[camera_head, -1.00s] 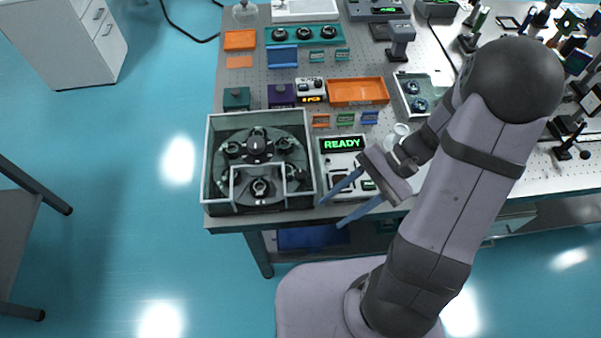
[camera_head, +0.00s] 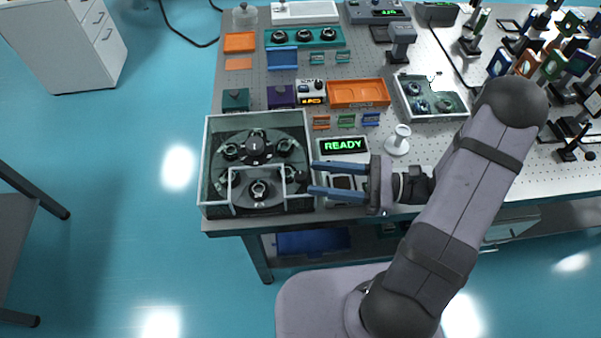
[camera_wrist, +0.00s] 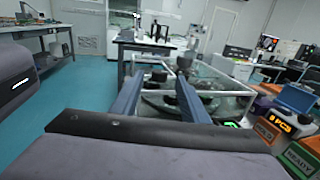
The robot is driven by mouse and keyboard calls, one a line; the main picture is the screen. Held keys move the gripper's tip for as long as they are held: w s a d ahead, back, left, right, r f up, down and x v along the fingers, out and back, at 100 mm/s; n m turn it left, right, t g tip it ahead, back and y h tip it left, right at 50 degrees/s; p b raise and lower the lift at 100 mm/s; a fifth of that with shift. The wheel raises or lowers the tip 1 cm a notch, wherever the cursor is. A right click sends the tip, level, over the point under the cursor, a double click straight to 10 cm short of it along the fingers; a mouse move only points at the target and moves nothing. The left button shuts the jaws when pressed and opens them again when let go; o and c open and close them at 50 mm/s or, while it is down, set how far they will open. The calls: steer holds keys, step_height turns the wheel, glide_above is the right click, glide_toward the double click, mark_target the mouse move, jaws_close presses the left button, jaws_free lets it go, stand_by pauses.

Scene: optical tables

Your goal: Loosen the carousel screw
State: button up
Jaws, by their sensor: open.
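The carousel (camera_head: 233,184) is a dark round plate with several ring-shaped holders, inside a clear-walled box (camera_head: 206,160) at the table's front left corner. A dark knob, likely the carousel screw (camera_head: 254,146), stands at its centre. My gripper (camera_head: 313,178) is open and empty, its two blue fingers pointing left at the box's right wall. In the wrist view the fingers (camera_wrist: 157,92) point toward the box, and a dark upright knob (camera_wrist: 184,63) shows between and beyond their tips. I cannot tell if the fingertips touch the wall.
A device with a green READY display (camera_head: 343,145) lies beside and under my fingers. A white spool-like piece (camera_head: 397,140) stands to its right. An orange tray (camera_head: 358,92) and small coloured blocks lie behind. A clear bin (camera_head: 431,97) holds round parts. Open floor lies left of the table.

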mark_target(307, 177)
steer(key=shift+p+x, duration=0.65)
steer(key=shift+x, duration=2.05)
jaws_close()
